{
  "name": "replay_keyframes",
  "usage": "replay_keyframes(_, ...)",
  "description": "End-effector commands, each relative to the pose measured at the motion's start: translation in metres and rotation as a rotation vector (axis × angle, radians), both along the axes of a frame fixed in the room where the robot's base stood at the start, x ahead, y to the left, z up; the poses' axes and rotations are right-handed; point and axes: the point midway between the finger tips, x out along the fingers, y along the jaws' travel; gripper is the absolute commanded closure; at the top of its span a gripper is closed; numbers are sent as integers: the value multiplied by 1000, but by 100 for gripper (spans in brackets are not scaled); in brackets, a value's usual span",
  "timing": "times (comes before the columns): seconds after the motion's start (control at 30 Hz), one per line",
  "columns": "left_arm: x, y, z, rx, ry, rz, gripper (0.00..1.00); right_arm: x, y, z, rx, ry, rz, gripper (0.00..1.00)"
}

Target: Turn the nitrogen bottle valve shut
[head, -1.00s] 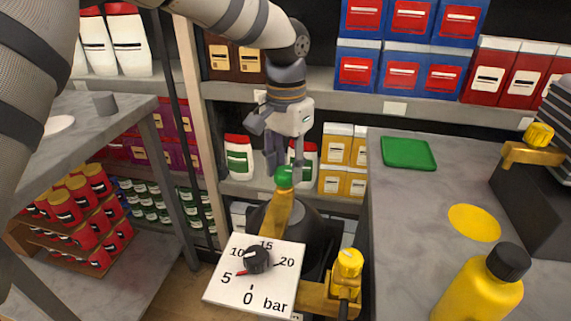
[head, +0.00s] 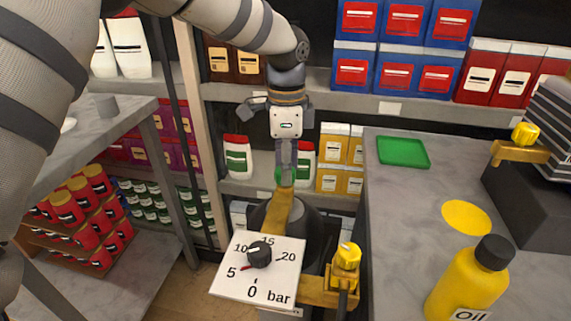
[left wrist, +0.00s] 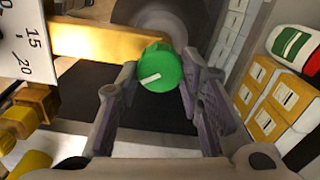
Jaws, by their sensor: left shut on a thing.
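The green valve knob (head: 279,178) sits at the end of the brass pipe (head: 279,215), above a dark rounded bottle (head: 312,222). In the left wrist view the round green knob (left wrist: 158,70) has a white line on its face, tilted to the lower left. My left gripper (head: 287,176) reaches the knob from behind and above. In the wrist view its two fingers (left wrist: 161,78) lie on either side of the knob, shut on it. In the head view the fingers partly cover the knob. My right gripper is not in view.
A white pressure dial (head: 225,285) stands in front of the knob. A yellow valve (head: 347,256) is to its right. The right-hand table holds a green tray (head: 403,152), a yellow disc (head: 466,217) and an oil bottle (head: 470,285). Stocked shelves stand behind.

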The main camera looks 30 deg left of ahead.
Motion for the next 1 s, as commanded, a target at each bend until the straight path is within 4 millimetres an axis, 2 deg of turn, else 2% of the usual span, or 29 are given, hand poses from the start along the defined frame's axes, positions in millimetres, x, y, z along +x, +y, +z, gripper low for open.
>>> replay_keyframes(0.5, -1, -1, -1, -1, 3, -442, 94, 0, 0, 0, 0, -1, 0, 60)
replay_keyframes(1.0, -2, -1, -2, -2, 2, -636, 94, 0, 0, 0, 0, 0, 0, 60)
